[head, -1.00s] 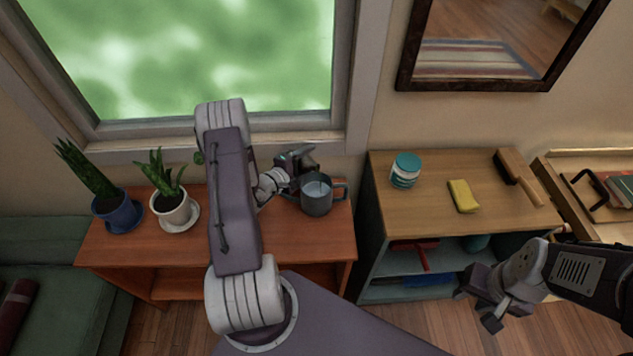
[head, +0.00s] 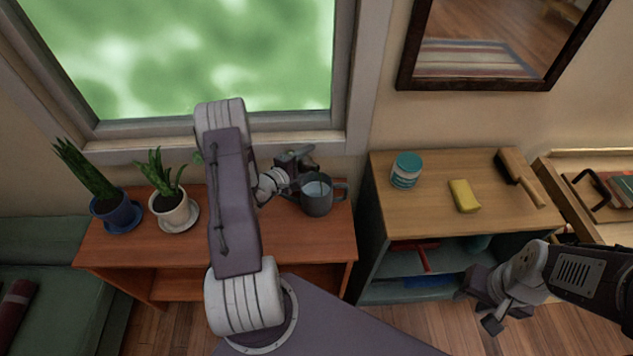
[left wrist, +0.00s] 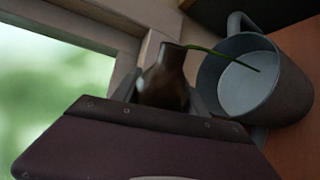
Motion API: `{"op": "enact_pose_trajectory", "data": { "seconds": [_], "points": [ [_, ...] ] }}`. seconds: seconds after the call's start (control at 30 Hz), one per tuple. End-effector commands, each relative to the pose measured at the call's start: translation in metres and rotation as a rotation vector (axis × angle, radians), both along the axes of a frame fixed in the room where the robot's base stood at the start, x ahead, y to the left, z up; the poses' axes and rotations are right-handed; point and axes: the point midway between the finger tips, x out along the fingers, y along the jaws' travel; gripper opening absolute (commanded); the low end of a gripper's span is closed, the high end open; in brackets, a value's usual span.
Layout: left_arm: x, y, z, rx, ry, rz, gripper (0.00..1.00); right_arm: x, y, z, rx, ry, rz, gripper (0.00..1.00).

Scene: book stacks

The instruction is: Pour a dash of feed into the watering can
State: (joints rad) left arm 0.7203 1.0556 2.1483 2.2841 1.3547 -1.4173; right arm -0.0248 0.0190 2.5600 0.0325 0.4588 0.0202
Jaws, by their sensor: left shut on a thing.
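The watering can (head: 317,205) is a dark grey, mug-like vessel with a handle on its right, standing on the orange-brown shelf top, with pale liquid inside. It also shows in the left wrist view (left wrist: 285,95). My left gripper (head: 296,160) is beside and above the can, shut on a dark brown bottle (left wrist: 163,82). The bottle is tilted with its mouth towards the can. A thin green stream (left wrist: 222,55) runs from the mouth into the can's opening. The bottle is mostly hidden in the head view. My right gripper (head: 480,305) looks open and empty, low at the right.
Two potted plants, in a blue pot (head: 118,213) and a white pot (head: 172,208), stand left on the shelf unit (head: 105,250). A second cabinet (head: 425,185) holds a teal-lidded jar (head: 405,170), a yellow sponge (head: 464,196) and a brush (head: 520,177). The window is behind.

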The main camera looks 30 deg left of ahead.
Motion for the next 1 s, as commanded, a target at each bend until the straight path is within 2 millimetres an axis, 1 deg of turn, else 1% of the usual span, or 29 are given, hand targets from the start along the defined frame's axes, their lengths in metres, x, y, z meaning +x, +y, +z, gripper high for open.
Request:
{"op": "enact_pose_trajectory", "data": {
  "seconds": [1.0],
  "points": [
    [0.0003, 0.001, 0.0006, 0.045, -0.005, 0.0, 0.0, 0.0, 0.0, -0.0045, 0.0, 0.0, 0.0, 0.36]
  ]
}}
